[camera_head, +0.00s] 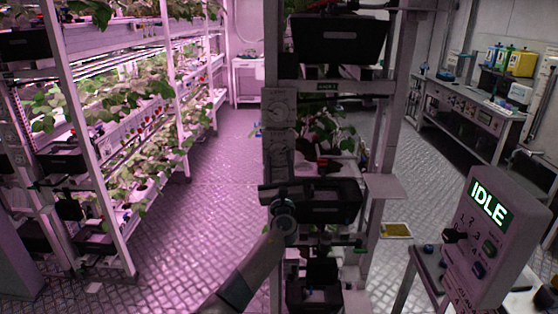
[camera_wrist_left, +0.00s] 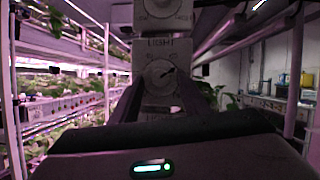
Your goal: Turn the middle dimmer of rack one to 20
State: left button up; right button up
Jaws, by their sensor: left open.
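A grey column of stacked dimmers stands on the front post of the central rack; the upper dimmer (camera_head: 279,107) and the dimmer below it (camera_head: 278,143) show in the head view. In the left wrist view a dimmer marked LIGHT (camera_wrist_left: 160,76) faces me, its round knob's mark pointing up and right. Its scale numbers are too small to read. Another dimmer (camera_wrist_left: 162,9) is partly cut off above it. My left gripper (camera_wrist_left: 163,98) is open and empty, its dark fingers either side of the lower part of the LIGHT dimmer. Contact with the knob cannot be told. My right gripper is out of view.
A plant rack (camera_head: 113,170) stands at left, with a clear tiled aisle (camera_head: 215,170) beside it. Black boxes (camera_head: 340,38) and plants fill the central rack. A panel reading IDLE (camera_head: 487,235) stands at front right; a workbench (camera_head: 465,100) is at back right.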

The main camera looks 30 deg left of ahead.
pick_arm(q)
grip_shut()
jog(key=c, duration=1.1)
grip_release()
jog(key=shift+f, duration=0.1)
